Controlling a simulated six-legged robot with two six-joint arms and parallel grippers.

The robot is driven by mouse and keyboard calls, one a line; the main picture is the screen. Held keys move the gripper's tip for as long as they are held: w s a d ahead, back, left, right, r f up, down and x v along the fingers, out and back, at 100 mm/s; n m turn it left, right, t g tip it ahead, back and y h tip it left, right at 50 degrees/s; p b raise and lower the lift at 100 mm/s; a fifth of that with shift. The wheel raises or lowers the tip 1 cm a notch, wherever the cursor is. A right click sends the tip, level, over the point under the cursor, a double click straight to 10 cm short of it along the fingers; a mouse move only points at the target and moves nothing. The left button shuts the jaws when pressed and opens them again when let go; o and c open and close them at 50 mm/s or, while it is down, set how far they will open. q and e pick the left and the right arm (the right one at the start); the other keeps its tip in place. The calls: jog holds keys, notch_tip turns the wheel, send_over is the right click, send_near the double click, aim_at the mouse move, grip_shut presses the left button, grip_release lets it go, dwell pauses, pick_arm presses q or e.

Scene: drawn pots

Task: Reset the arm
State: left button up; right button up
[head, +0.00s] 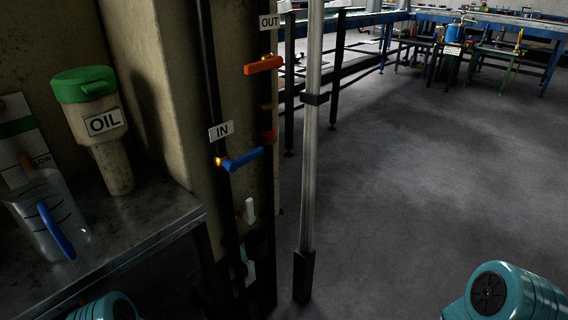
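No gripper shows in the head view. A teal rounded part of my own arm (515,293) shows at the bottom right corner. Another teal part of mine (108,307) shows at the bottom left edge. The rest of both arms is outside the picture, so I cannot see whether either gripper holds anything.
A metal bench (135,245) at left holds an OIL container (112,160) with a green lid and a clear jug (40,212). Pipes carry a blue IN lever (245,159) and orange OUT lever (263,65). A grey post (312,170) stands ahead; floor (430,190) at right is clear.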

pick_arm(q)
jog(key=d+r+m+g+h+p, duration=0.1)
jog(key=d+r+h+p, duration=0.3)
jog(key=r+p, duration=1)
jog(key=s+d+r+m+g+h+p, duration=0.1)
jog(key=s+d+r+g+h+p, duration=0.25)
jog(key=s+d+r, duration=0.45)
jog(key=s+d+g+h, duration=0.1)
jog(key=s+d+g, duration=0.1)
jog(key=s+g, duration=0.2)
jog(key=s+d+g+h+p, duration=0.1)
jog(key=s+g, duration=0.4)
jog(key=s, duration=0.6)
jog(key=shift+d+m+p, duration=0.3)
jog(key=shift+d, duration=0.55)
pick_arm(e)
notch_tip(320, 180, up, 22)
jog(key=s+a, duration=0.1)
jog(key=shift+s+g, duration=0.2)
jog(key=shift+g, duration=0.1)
